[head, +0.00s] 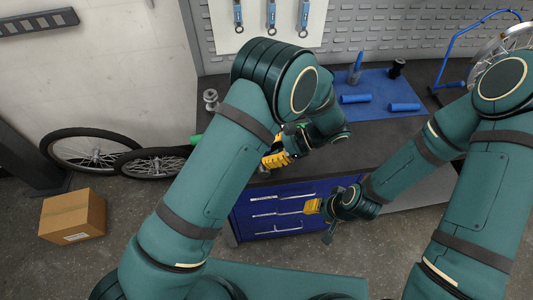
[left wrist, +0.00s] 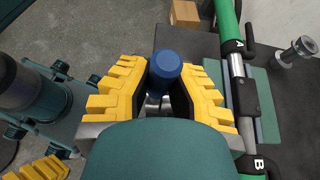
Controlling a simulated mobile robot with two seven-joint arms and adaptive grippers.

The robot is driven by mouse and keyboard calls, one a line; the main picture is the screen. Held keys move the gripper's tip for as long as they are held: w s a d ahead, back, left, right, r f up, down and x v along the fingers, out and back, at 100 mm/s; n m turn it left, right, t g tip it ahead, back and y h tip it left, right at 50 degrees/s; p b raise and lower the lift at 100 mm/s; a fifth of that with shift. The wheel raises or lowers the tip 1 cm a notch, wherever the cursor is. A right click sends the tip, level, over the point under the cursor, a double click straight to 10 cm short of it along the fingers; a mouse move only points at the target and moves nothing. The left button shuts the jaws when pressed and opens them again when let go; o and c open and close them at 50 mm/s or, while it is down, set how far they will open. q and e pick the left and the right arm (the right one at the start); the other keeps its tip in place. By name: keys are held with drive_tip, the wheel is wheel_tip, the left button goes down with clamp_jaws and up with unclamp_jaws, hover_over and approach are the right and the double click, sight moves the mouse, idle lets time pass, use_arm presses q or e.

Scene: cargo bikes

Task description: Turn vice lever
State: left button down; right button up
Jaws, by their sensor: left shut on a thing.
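The blue rounded end of a lever (left wrist: 164,68) sits between the yellow fingers of my left gripper (left wrist: 162,95) in the left wrist view. The fingers are closed around it. In the head view my left gripper (head: 276,160) is at the bench's front edge, and my arm hides most of what it holds. Beside it, a green and metal fixture (left wrist: 237,65) with black parts marked A and B runs along the bench; I take it to be the vice. My right gripper (head: 318,218) hangs lower, in front of the blue drawers, and its finger gap is unclear.
The dark bench (head: 385,128) carries a blue mat (head: 376,88) with blue-handled items. Blue drawers (head: 275,212) are below. Bicycle wheels (head: 92,148) lean at the wall, and a cardboard box (head: 72,216) stands on the floor. A metal part (left wrist: 296,50) stands on the bench beyond the fixture.

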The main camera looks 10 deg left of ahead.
use_arm(q)
drive_tip(key=shift+d+f, duration=0.1)
drive_tip(key=shift+d, duration=0.05)
drive_tip(key=c, duration=0.8)
unclamp_jaws()
drive_tip(key=shift+d, duration=0.1)
drive_tip(key=shift+c, duration=0.2)
drive_tip(key=v, duration=1.2)
